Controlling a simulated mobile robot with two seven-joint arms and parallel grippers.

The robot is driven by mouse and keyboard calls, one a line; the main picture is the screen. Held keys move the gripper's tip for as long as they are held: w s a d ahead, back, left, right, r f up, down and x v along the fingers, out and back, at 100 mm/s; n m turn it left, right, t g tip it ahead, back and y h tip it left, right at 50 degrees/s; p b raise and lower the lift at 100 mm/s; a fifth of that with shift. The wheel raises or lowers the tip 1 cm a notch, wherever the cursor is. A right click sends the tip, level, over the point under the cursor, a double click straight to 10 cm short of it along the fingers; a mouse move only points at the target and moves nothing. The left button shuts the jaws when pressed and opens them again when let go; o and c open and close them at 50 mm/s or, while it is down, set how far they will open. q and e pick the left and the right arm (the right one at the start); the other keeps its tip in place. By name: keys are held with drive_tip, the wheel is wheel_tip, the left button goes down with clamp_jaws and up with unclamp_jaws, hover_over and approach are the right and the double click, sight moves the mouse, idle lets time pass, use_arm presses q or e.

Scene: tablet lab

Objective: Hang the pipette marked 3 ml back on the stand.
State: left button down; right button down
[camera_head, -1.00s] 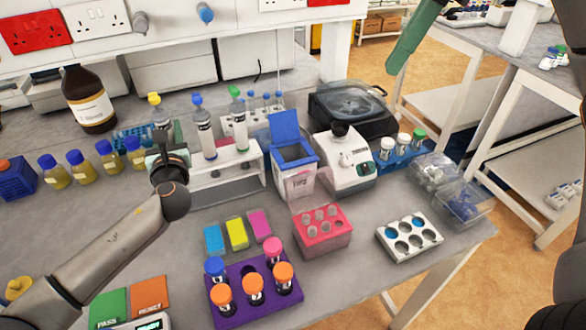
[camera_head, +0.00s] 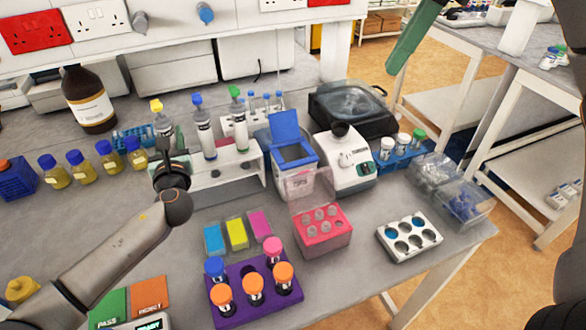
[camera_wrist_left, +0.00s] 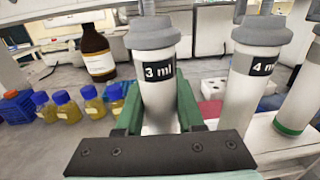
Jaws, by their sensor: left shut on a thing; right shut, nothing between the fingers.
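My left gripper (camera_wrist_left: 158,120) is shut on the pipette marked 3 ml (camera_wrist_left: 158,72), its green fingers on either side of the white body. In the head view this pipette (camera_head: 161,122) has a yellow top and is upright at the left end of the white stand (camera_head: 232,178); my wrist hides its lower part. I cannot tell whether it touches the stand. The pipette marked 4 ml (camera_wrist_left: 250,68) is just right of it; the blue-topped (camera_head: 204,130) and green-topped (camera_head: 239,122) pipettes are at the stand. My right gripper (camera_head: 400,62), green-fingered, is shut and empty, high at upper right.
A brown bottle (camera_head: 90,100) and several yellow-filled bottles (camera_head: 82,168) stand left of the stand. A blue-lidded bin (camera_head: 292,178) is close on its right. A purple rack (camera_head: 262,312) and coloured boxes (camera_head: 237,234) lie in front.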

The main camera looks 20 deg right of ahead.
use_arm(q)
drive_tip(key=shift+c, duration=2.2)
unclamp_jaws()
drive_tip(key=shift+s, duration=0.1)
drive_tip(key=s, duration=1.2)
drive_tip(key=shift+s+a+b, duration=0.2)
drive_tip(key=shift+a+b, duration=0.1)
drive_tip(key=shift+b, duration=0.1)
